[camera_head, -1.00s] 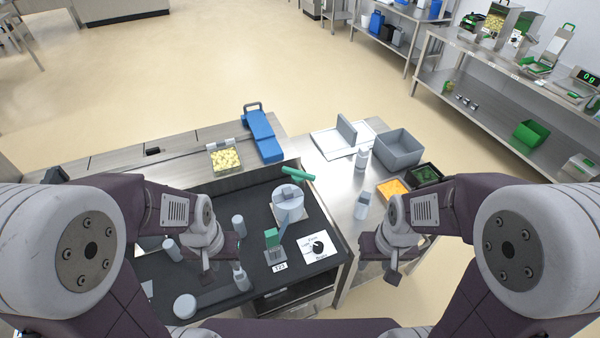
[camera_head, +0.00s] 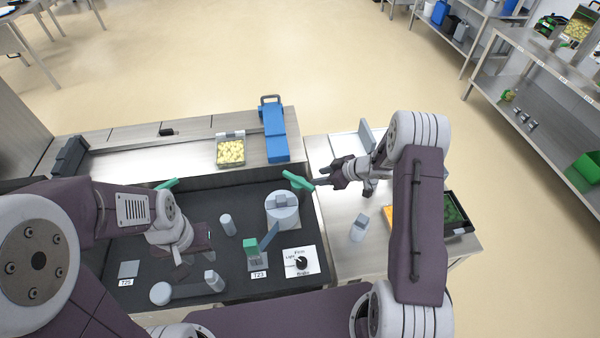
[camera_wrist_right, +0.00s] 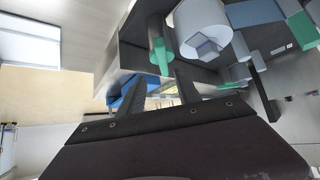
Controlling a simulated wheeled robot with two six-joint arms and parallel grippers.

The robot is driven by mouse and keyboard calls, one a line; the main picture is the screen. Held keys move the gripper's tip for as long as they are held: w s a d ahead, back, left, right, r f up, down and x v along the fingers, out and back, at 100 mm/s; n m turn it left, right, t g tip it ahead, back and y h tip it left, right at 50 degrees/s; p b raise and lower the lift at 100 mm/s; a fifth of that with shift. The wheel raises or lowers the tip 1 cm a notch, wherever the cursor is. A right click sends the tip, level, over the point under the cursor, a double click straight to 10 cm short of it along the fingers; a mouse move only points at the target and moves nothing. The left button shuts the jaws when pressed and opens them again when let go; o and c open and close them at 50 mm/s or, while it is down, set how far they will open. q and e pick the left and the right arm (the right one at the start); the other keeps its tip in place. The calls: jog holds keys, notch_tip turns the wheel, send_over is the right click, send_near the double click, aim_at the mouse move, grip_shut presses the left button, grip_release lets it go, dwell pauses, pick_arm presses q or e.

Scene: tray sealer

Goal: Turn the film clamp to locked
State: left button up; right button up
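A green bar handle (camera_head: 297,181) sits beside the pale film roll (camera_head: 283,211) at the right edge of the black machine top; I take it for the film clamp. It also shows in the right wrist view (camera_wrist_right: 161,56), just beyond my fingertips. My right gripper (camera_head: 316,182) is at the handle's right end, its fingers pointing left. In the wrist view its fingers (camera_wrist_right: 162,84) are apart with nothing clearly between them; I cannot tell whether they touch the handle. My left gripper (camera_head: 181,266) hangs over the left part of the black top, its fingers too unclear to judge.
A green block with a grey lever (camera_head: 250,246) and a black dial on a white plate (camera_head: 301,261) stand in front of the roll. Upright grey posts (camera_head: 227,225) are near my left gripper. A food tray (camera_head: 231,151) and blue box (camera_head: 274,134) lie behind.

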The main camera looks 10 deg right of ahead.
aim_at(306, 183)
jog(key=x, duration=0.5)
jog(key=s+f+x, duration=0.1)
jog(key=x, duration=0.1)
jog(key=shift+w+f, duration=0.1)
jog(key=shift+f, duration=0.05)
jog(key=shift+w+a+f, duration=0.2)
jog(key=shift+a+f, duration=0.05)
jog(key=shift+a, duration=0.15)
pick_arm(q)
jog(key=shift+s+a+r, duration=0.2)
jog(key=shift+a+r, duration=0.15)
jog(key=shift+a, duration=0.2)
pick_arm(e)
jog(key=shift+d+f, duration=0.1)
jog(key=c, duration=0.9)
pick_arm(q)
jog(key=shift+s, duration=0.1)
pick_arm(e)
grip_shut()
